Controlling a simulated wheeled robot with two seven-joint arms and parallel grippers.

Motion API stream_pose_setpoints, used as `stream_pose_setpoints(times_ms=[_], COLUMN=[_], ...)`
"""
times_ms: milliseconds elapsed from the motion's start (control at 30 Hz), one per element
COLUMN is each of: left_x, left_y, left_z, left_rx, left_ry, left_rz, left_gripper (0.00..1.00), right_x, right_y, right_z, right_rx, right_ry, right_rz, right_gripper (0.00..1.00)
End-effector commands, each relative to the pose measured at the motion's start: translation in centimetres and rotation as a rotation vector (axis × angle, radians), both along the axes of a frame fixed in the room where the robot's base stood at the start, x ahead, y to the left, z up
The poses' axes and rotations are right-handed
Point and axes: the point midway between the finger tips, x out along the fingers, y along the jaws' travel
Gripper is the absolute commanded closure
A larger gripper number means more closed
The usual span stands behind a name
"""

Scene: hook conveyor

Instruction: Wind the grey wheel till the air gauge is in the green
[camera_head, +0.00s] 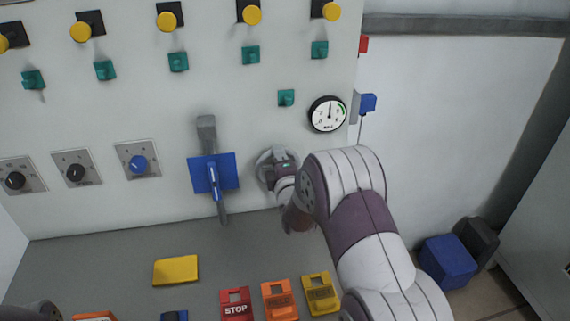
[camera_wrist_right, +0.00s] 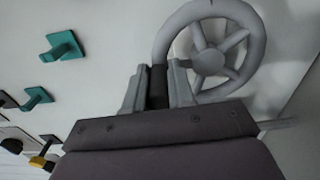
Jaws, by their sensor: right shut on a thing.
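The grey wheel (camera_head: 262,168) is a spoked handwheel on the white panel, partly hidden by my right gripper and arm in the head view. It shows larger in the right wrist view (camera_wrist_right: 208,63). My right gripper (camera_head: 283,170) is at the wheel, its fingers (camera_wrist_right: 156,88) shut on a dark handle at the wheel's rim. The air gauge (camera_head: 328,114) is a round white dial up and right of the wheel. Its needle points about straight up, and a green arc lies at the upper right of the dial, to the right of the needle. My left gripper is not clearly in view.
A blue plate with a grey lever (camera_head: 206,130) is left of the wheel. Teal hooks (camera_head: 286,97), yellow knobs (camera_head: 252,15) and rotary dials (camera_head: 138,163) line the panel. Red STOP (camera_head: 236,307), orange (camera_head: 281,303) and yellow (camera_head: 320,296) blocks and a yellow pad (camera_head: 176,270) lie on the grey shelf.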

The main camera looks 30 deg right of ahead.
Motion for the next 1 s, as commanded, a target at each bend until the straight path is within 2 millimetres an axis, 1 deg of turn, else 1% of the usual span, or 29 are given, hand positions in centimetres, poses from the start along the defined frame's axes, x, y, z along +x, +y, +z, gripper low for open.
stream_pose_setpoints(times_ms=[33, 400, 700, 1000], left_x=[0.0, 0.0, 0.0, 0.0], left_y=[0.0, 0.0, 0.0, 0.0], left_z=[-0.7, -2.5, -3.5, -3.9], left_rx=[0.000, 0.000, 0.000, 0.000], left_ry=[0.000, 0.000, 0.000, 0.000], left_rz=[0.000, 0.000, 0.000, 0.000], left_gripper=[1.00, 1.00, 1.00, 1.00], right_x=[0.1, 0.5, 0.8, 1.0], right_y=[0.3, 2.1, 3.3, 4.0], right_z=[-0.2, -0.6, -1.4, -2.0], right_rx=[-0.042, -0.382, -0.641, -0.827], right_ry=[0.006, 0.089, 0.151, 0.196], right_rz=[0.001, 0.001, 0.002, 0.001], right_gripper=[1.00, 1.00, 1.00, 1.00])
